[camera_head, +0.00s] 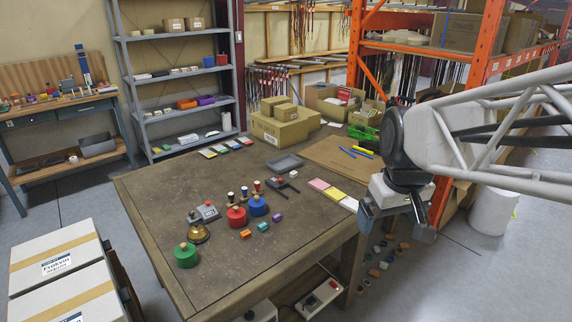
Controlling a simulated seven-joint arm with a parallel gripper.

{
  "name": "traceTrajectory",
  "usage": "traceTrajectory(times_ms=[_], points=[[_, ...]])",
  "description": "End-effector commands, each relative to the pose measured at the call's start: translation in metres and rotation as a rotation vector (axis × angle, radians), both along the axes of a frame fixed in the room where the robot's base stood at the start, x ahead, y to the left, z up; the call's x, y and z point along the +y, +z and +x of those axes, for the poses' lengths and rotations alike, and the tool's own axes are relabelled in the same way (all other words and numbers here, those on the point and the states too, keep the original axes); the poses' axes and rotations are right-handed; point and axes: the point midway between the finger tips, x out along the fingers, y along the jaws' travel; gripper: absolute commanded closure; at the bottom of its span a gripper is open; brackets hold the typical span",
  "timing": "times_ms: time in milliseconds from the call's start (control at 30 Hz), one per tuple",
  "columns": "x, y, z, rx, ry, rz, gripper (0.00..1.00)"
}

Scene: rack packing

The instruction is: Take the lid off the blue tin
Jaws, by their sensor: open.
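The blue tin (258,208) stands upright on the brown table, in the middle of the head view. It appears to have its lid on, with a small tan knob on top; the lid's seam is too small to make out. A red tin (236,218) stands close to its left, and a green tin (185,257) is nearer the table's front left. My gripper (396,227) is at the right, beyond the table's right edge in the picture. It is open, points downward and has nothing visible between its fingers. It is well apart from the blue tin.
Stamps (244,192) stand just behind the tins. A brass bell (199,235) and a grey device (207,212) are left of the red tin. Small blocks (263,227) lie in front. A grey tray (285,163) and cardboard boxes (285,125) are farther back. The table's left part is clear.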

Motion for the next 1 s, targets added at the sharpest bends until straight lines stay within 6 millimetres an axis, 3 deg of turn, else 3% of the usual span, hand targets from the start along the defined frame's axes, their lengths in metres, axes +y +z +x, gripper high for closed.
traceTrajectory(times_ms=[467,1000], points=[[0.047,0.001,0.117,0.038,0.267,-0.036,0.0],[0.117,-0.031,0.241,0.076,0.568,-0.071,0.0]])
